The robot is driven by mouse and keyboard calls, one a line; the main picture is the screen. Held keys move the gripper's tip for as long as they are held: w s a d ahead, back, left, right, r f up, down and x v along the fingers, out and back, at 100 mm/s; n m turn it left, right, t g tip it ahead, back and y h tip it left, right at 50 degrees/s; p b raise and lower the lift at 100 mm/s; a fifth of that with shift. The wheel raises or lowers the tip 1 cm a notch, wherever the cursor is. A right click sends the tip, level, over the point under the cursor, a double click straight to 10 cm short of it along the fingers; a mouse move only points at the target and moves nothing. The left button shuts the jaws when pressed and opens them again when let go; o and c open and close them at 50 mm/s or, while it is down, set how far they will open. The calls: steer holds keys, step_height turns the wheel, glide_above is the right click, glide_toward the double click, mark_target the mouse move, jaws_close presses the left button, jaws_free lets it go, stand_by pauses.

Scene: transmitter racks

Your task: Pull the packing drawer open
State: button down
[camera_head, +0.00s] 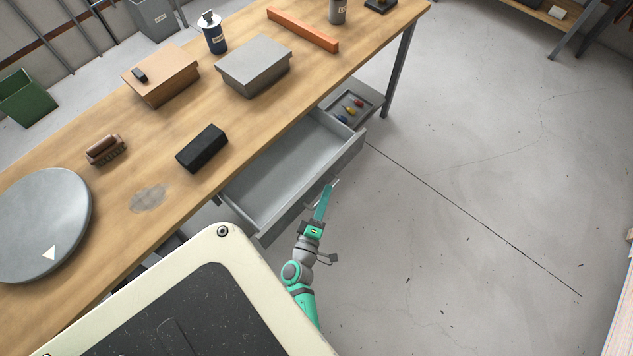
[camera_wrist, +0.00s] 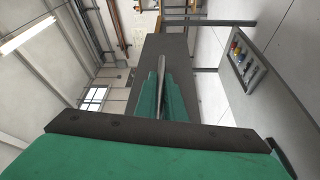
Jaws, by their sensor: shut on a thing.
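The packing drawer (camera_head: 280,168) is a grey metal drawer under the wooden workbench. It stands pulled out, and its visible inside is empty. My gripper (camera_head: 328,192) is at the drawer's front, on its outer side. In the wrist view, my green fingers (camera_wrist: 165,88) are shut on a thin metal bar, the drawer handle (camera_wrist: 162,66), in front of the dark grey drawer front (camera_wrist: 180,45). The fingers hide part of the handle.
The workbench (camera_head: 110,185) carries a black block (camera_head: 202,148), a brush (camera_head: 105,149), a grey box (camera_head: 254,66), a cardboard box (camera_head: 160,75) and a round grey plate (camera_head: 40,225). A small tray (camera_head: 365,97) with coloured items sits beside the drawer. The floor at right is clear.

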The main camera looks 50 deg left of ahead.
steer(key=d, duration=0.3)
steer(key=shift+w+d, duration=0.15)
steer(key=shift+w, duration=0.05)
steer(key=c, duration=1.8)
jaws_free()
steer(key=shift+c, duration=0.2)
steer(key=v, duration=1)
steer(key=shift+s+d, duration=0.25)
steer(key=shift+s, duration=0.1)
steer(key=shift+f, duration=0.1)
